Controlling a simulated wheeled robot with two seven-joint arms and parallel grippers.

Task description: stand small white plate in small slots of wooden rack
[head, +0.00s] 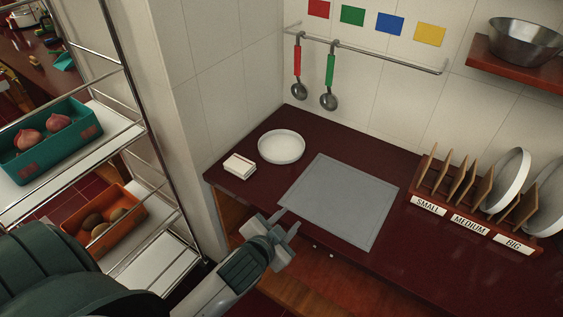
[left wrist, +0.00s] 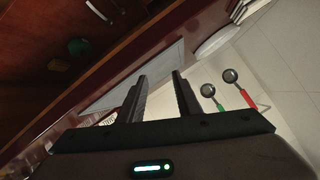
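A small round white plate (head: 281,147) lies flat on the dark red counter, left of a grey mat (head: 342,199). In the left wrist view the plate (left wrist: 215,42) shows at a slant near the top. The wooden rack (head: 437,192) stands at the right, with labels SMALL, MEDIUM and BIG. Its SMALL slots at the left end look empty. My left gripper (head: 286,221) is in front of the mat near the counter's front edge, away from the plate. In the left wrist view its fingers (left wrist: 160,88) are apart with nothing held between them. My right gripper is not in view.
One white plate (head: 508,181) stands in the rack and another (head: 547,200) stands at its right end. A small white box (head: 239,166) lies left of the small plate. Two ladles (head: 329,100) hang on the wall rail. A wire shelf with crates (head: 55,150) stands at the left.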

